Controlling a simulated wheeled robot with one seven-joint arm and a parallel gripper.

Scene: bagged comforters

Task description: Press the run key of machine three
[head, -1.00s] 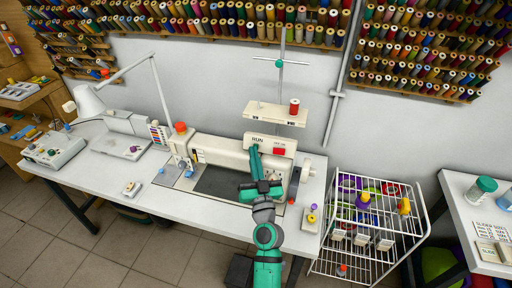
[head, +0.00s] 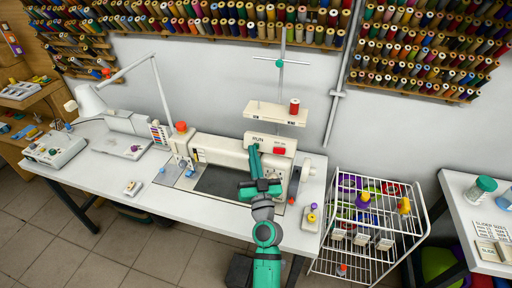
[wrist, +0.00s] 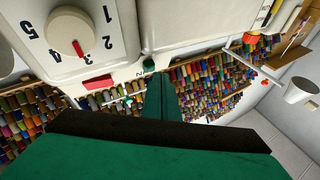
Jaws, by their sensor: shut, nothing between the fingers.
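A cream sewing machine (head: 220,150) stands on the white table, with a control panel marked RUN at its right end. The panel has a red key (head: 280,151), also in the wrist view (wrist: 98,82), and a dial (wrist: 70,32) with a red pointer. A small green key (wrist: 149,65) shows in the wrist view just beyond my fingertips; my gripper covers that spot in the head view. My gripper (head: 254,152) is shut and empty at the panel; its fingers (wrist: 161,88) show close to the green key. I cannot tell whether they touch it. No machine number is readable.
A thread stand with a red spool (head: 294,106) rises behind the machine. A lamp (head: 90,102) and another device (head: 54,149) are on the left. A wire rack (head: 343,238) stands right of the table. The table's front left is mostly clear.

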